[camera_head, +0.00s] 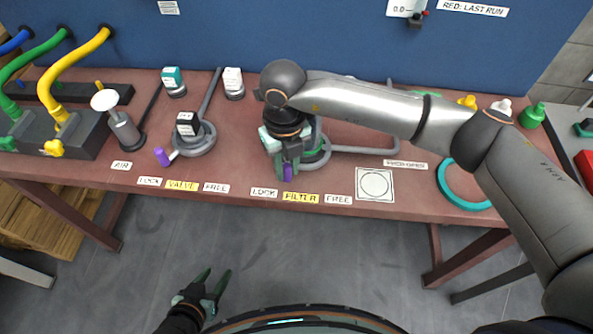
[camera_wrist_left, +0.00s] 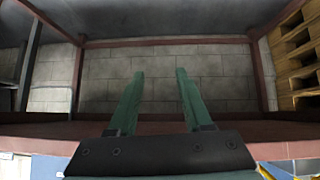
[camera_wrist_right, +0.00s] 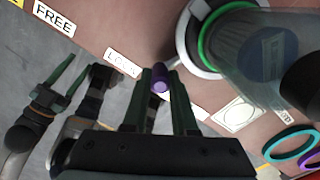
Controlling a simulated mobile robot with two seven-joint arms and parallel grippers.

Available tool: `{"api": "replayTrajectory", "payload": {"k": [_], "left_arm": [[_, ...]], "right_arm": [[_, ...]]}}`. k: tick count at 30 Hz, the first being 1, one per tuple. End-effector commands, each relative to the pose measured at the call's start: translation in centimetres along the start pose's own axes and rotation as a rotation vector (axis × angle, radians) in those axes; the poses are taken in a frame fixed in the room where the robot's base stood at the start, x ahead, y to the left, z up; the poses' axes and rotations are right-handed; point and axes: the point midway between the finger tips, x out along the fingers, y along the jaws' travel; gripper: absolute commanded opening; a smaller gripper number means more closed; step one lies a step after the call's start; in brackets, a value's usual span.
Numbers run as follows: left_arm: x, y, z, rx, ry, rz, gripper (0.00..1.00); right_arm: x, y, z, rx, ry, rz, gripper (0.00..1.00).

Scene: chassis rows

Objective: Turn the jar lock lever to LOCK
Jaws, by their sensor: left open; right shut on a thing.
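The jar lock lever's purple grip (camera_head: 287,173) is between the fingers of my right gripper (camera_head: 289,165), above the table's front edge. It points toward the front, over the gap between the LOCK label (camera_head: 264,192) and the yellow FILTER label (camera_head: 301,198). In the right wrist view the purple grip (camera_wrist_right: 160,80) shows between the shut fingers (camera_wrist_right: 165,90). The clear jar (camera_wrist_right: 262,50) with a green ring stands on its round base beside it; in the head view my arm hides most of it. My left gripper (camera_head: 212,276) is open and empty, low in front of the table.
A second purple lever (camera_head: 161,157) sits on the valve base (camera_head: 195,143) to the left. The FREE label (camera_head: 338,199), a square circle-marked card (camera_head: 375,185) and a teal ring (camera_head: 445,188) lie to the right. Hoses (camera_head: 75,65) rise at the far left.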

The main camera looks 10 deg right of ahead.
Motion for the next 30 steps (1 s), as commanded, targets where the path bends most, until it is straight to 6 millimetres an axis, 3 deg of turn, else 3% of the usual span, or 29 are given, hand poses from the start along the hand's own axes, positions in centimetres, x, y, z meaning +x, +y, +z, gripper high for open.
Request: {"api": "replayTrajectory", "payload": {"k": [10, 26, 27, 30], "left_arm": [[0.7, 0.5, -0.7, 0.005, 0.014, 0.014, 0.5], [0.8, 0.4, -0.8, 0.007, 0.017, 0.013, 0.5], [0.8, 0.4, -0.8, 0.007, 0.017, 0.013, 0.5], [0.7, 0.4, -0.8, 0.007, 0.017, 0.013, 0.5]], "right_arm": [[-0.1, 0.7, 1.1, 0.136, -0.003, 0.001, 0.0], [-0.1, 0.8, 1.3, 0.159, -0.005, 0.003, 0.0], [-0.1, 0.8, 1.3, 0.159, -0.006, 0.003, 0.29], [-0.1, 0.8, 1.3, 0.159, -0.005, 0.003, 0.41]]}}
